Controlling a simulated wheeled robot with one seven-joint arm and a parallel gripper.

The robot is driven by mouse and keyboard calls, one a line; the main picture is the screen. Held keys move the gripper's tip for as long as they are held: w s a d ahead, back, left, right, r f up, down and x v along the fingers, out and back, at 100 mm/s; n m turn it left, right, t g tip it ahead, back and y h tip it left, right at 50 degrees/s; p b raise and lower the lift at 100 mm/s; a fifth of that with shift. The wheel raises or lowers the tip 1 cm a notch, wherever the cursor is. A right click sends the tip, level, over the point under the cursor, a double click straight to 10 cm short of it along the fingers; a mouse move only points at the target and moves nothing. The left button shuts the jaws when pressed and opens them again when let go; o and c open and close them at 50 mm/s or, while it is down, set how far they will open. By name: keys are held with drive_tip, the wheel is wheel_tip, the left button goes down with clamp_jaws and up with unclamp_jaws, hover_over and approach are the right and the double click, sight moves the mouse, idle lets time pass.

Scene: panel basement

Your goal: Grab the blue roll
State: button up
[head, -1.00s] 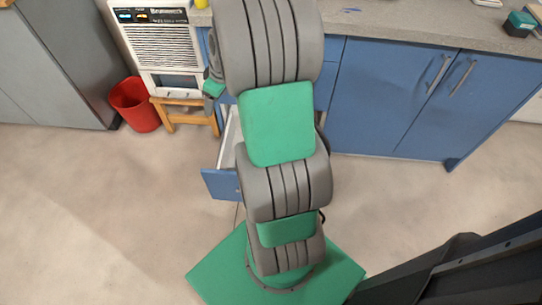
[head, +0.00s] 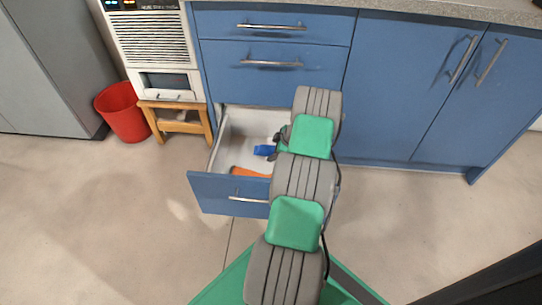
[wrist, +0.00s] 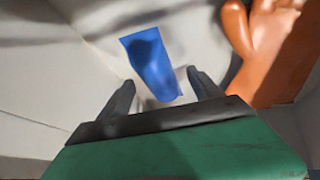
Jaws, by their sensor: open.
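The blue roll (head: 264,150) lies in the open bottom drawer (head: 228,188) of the blue cabinet. In the wrist view the blue roll (wrist: 152,66) is ahead of my gripper (wrist: 160,92), with its near end between the two fingertips or just beyond them. The fingers are apart and I cannot see them touching the roll. In the head view my gripper (head: 277,146) is inside the drawer, just right of the roll, partly hidden by my arm.
An orange object (wrist: 270,45) lies in the drawer beside the roll; it also shows in the head view (head: 248,172). The drawer walls are close around my gripper. A wooden stool (head: 178,122) and a red bin (head: 124,110) stand to the left.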

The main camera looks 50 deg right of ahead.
drive_tip(key=shift+x, duration=0.85)
drive_tip(key=shift+r, duration=0.1)
clamp_jaws()
